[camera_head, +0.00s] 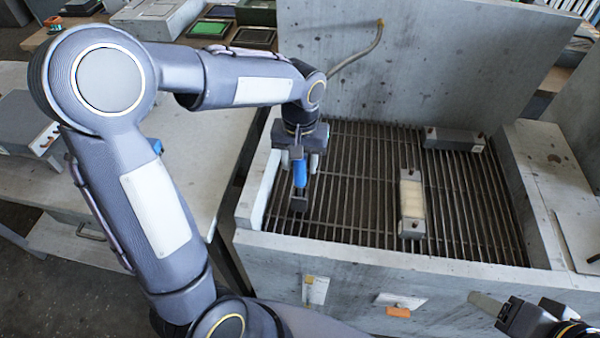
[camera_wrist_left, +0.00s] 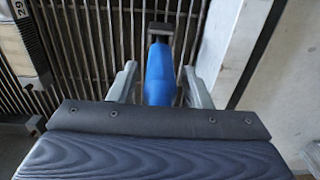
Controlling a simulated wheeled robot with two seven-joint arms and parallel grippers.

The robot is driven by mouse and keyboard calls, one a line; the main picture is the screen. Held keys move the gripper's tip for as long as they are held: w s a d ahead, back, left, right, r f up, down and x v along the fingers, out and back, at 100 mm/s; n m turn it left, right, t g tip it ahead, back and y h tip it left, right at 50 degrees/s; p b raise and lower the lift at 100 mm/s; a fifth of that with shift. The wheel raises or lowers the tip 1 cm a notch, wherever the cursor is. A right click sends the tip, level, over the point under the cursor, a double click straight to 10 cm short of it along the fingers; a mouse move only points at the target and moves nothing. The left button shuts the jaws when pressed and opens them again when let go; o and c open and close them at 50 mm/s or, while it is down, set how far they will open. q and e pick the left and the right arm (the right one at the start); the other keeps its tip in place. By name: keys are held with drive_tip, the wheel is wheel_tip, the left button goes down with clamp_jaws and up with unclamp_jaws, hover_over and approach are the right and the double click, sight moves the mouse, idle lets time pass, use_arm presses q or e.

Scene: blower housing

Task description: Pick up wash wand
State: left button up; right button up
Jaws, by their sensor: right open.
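The wash wand, seen as a blue handle (camera_head: 300,175) with a dark grey block-shaped end, is at the left side of the grated basin. It also shows in the left wrist view (camera_wrist_left: 160,75), running away from the camera over the bars. My left gripper (camera_head: 299,165) points down over it. Its two fingers are on either side of the blue handle, with narrow gaps visible, so it is open around it. The upper end of the handle is hidden by the gripper. My right gripper (camera_head: 535,316) is open at the lower right, outside the basin front, partly cut off.
The grey basin (camera_head: 370,260) has a slatted grate floor and a tall back panel. A block with a cream face (camera_head: 411,200) and a grey block (camera_head: 455,139) lie on the grate. A bent hose (camera_head: 360,52) rises behind. The left wall (camera_head: 258,190) is close to my left gripper.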

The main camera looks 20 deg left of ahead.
use_arm(q)
clamp_jaws()
drive_tip(key=shift+r, duration=0.15)
wheel_tip(320, 180, up, 10)
drive_tip(key=shift+f, duration=0.1)
idle(0.3)
